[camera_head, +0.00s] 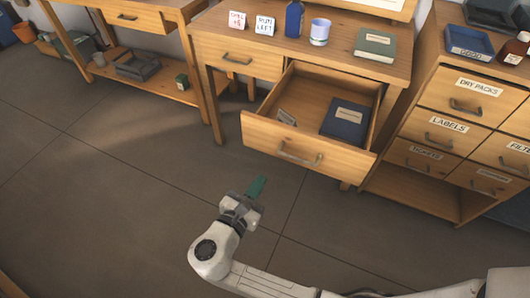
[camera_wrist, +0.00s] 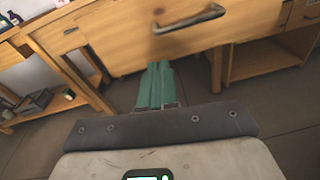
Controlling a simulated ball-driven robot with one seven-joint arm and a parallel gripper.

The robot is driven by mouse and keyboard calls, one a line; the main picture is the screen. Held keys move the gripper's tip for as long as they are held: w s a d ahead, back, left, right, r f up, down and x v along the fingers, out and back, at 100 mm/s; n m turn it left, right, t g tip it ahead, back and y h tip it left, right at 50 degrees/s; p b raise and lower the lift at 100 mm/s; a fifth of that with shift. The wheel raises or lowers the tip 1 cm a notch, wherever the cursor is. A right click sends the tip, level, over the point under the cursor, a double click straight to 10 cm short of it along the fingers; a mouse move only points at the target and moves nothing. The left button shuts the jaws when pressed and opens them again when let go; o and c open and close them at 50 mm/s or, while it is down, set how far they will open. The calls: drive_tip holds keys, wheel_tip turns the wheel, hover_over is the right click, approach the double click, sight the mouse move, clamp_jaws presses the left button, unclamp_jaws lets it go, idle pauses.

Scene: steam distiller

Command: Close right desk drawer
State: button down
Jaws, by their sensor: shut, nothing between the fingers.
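The right desk drawer (camera_head: 262,132) is pulled well out of the wooden desk (camera_head: 270,27) in the head view. A dark blue book (camera_head: 344,121) and a small labelled card (camera_head: 287,117) lie inside it. Its front and dark handle (camera_wrist: 190,19) fill the top of the wrist view. My gripper (camera_head: 257,187) is in front of and below the drawer front, a little left of its handle. Its green fingers (camera_wrist: 156,86) are shut and empty, pointing toward the drawer front. They appear apart from the drawer in the head view; the exact gap is unclear.
The left desk drawer (camera_head: 236,63) is shut. A cup (camera_head: 319,32), a blue bottle (camera_head: 294,19) and a green book (camera_head: 375,45) stand or lie on the desk. A labelled drawer cabinet (camera_head: 452,107) stands close on the right. The floor (camera_head: 130,190) at left is clear.

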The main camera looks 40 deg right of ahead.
sight(275, 139)
drive_tip(key=shift+n+t+h, duration=0.5)
drive_tip(key=shift+n+t, duration=0.1)
drive_tip(key=shift+n, duration=0.3)
drive_tip(key=x, duration=0.4)
drive_tip(key=w+b+x, duration=0.1)
drive_tip(key=x, duration=0.3)
drive_tip(key=w+x, duration=0.1)
drive_tip(key=x, duration=0.3)
drive_tip(key=shift+w+a+r+b, duration=0.1)
drive_tip(key=shift+a+r+b, duration=0.1)
drive_tip(key=shift+b, duration=0.15)
drive_tip(key=shift+d, duration=0.1)
drive_tip(key=shift+w+d, duration=0.1)
drive_tip(key=shift+d, duration=0.05)
drive_tip(key=b+x, duration=0.4)
drive_tip(key=x, duration=0.7)
drive_tip(key=b+x, duration=0.4)
drive_tip(key=x, duration=0.7)
drive_tip(key=b+x, duration=0.5)
drive_tip(key=x, duration=0.6)
drive_tip(key=shift+d+f, duration=0.3)
drive_tip(key=shift+w+d+r+b, duration=0.1)
drive_tip(key=shift+w+d+b, duration=0.2)
drive_tip(key=shift+d+b, duration=0.15)
drive_tip(key=shift+w+r, duration=0.1)
drive_tip(key=shift+r, duration=0.05)
drive_tip(key=shift+r, duration=0.15)
